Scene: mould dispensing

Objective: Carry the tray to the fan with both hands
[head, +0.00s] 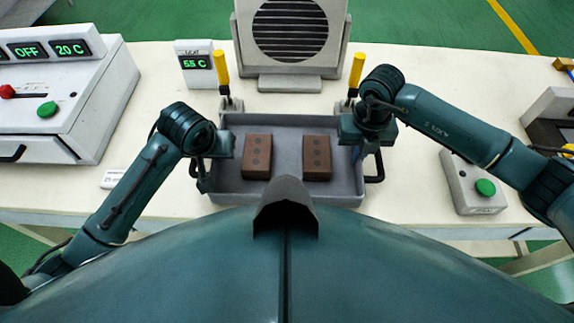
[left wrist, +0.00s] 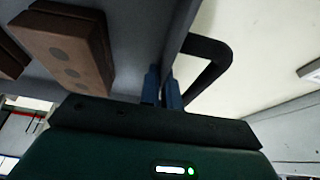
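The grey tray (head: 288,189) sits on the white table, holding two brown moulds (head: 257,156) (head: 317,158) apart from each other. The grey fan (head: 290,35) stands behind the tray. My left gripper (head: 204,180) is at the tray's left wall. In the left wrist view its blue-tipped fingers (left wrist: 162,88) are close together, one on each side of the tray wall, by the black handle (left wrist: 212,65). My right gripper (head: 359,150) is at the tray's right wall beside the right handle (head: 377,168); its fingertips are largely hidden by the wrist.
Yellow-handled clamps (head: 221,70) (head: 356,72) stand behind the tray's corners. A display reading 5.5 C (head: 196,65) is left of the fan. A control unit (head: 85,95) stands left, a green-button box (head: 474,185) right. My body's front is close to the tray.

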